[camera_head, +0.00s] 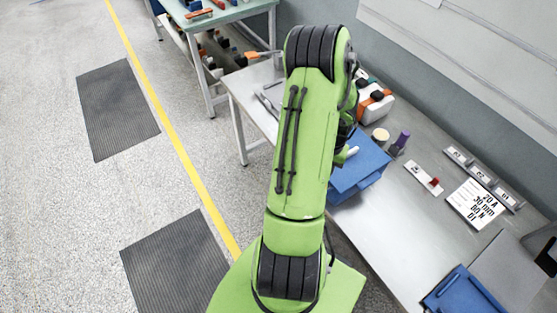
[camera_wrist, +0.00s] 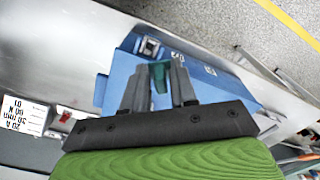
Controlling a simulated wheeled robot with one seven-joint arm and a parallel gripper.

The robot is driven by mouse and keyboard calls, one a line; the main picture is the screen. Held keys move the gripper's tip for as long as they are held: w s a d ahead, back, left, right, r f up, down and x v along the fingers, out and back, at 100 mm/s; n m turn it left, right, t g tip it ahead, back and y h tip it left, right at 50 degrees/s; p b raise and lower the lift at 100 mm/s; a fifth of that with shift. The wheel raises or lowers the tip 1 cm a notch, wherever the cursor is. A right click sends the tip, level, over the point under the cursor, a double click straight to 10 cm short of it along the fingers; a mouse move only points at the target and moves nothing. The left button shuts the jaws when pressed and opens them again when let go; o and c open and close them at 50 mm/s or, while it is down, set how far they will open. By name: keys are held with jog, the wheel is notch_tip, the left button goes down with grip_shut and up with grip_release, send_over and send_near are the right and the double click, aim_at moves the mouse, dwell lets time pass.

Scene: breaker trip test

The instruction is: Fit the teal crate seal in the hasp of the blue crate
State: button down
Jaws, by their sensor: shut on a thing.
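The teal crate seal (camera_wrist: 159,78) shows between my fingers in the wrist view. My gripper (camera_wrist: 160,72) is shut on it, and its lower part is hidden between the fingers. The blue crate (camera_wrist: 122,68) lies just beyond the fingertips, with white print on its side. A small dark and pale fitting (camera_wrist: 148,46), perhaps the hasp, sits on the crate just above and left of the seal. I cannot tell whether the seal touches it. In the head view the blue crate (camera_head: 372,160) stands on the bench, partly hidden by my arm, which also hides most of my gripper.
The grey bench (camera_head: 390,235) has clear space right of the crate. A purple bottle (camera_head: 402,140), a round tan item (camera_head: 380,135) and an orange-and-white case (camera_head: 374,103) stand close behind it. A printed card (camera_head: 476,204) and another blue container (camera_head: 465,292) lie further right.

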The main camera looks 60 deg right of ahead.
jog(key=shift+m, duration=0.4)
jog(key=f+b, duration=0.1)
jog(key=b, duration=0.1)
jog(key=s+f+b, duration=0.1)
jog(key=f+b, duration=0.3)
jog(key=shift+s+d+f, duration=0.15)
jog(key=shift+s, duration=0.25)
jog(key=shift+b, duration=0.65)
dwell(1.2)
jog(key=shift+f+b, duration=0.3)
jog(key=shift+b, duration=0.1)
jog(key=shift+f, duration=0.2)
